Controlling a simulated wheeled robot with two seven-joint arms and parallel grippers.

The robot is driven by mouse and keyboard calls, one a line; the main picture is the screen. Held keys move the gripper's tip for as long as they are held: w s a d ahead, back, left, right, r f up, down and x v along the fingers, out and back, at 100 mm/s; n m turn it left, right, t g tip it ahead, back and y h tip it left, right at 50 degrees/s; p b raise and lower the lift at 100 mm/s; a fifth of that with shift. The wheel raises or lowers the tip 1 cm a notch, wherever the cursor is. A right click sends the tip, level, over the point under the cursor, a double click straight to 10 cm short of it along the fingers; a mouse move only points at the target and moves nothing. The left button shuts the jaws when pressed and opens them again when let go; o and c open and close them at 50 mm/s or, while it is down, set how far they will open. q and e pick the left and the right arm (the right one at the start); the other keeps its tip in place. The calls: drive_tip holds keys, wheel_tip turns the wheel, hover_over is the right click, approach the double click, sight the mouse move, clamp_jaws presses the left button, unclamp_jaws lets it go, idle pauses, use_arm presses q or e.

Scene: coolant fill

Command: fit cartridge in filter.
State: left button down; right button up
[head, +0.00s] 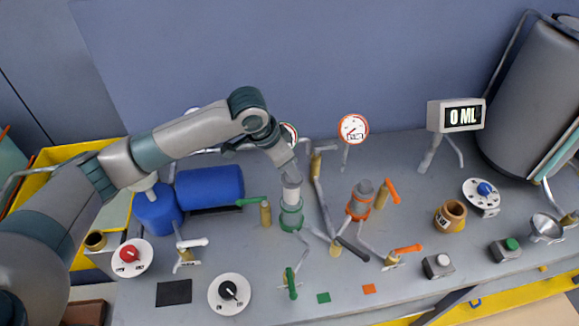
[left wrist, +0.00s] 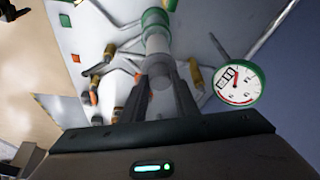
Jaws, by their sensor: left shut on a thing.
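My left gripper (head: 288,175) comes down from above and is shut on the white cartridge (head: 291,194). The cartridge is about upright, in line with the green filter housing (head: 291,217), its lower end at the green rim. I cannot tell how far it is inside. In the left wrist view, the two dark fingers (left wrist: 158,88) grip the grey end of the cartridge (left wrist: 157,45), and the green housing (left wrist: 155,18) lies at its far end. A second, orange filter housing (head: 359,204) with a grey top stands to the right. My right gripper is not in view.
Pipes surround the housings. A green-handled valve (head: 265,211) stands left, an orange-handled valve (head: 381,196) right. A green-rimmed gauge (left wrist: 240,84) is close behind; an orange-rimmed gauge (head: 353,128) stands at the back. A blue tank (head: 210,187) lies left. A display (head: 456,115) reads 0 ML.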

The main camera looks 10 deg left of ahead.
sight(290, 192)
use_arm(q)
drive_tip(key=p, duration=0.2)
drive_tip(key=shift+p, duration=0.3)
idle(2.1)
drive_tip(key=shift+f+b, duration=1.3)
drive_tip(key=shift+f, duration=3.5)
idle(0.3)
drive_tip(key=c, duration=1.3)
unclamp_jaws()
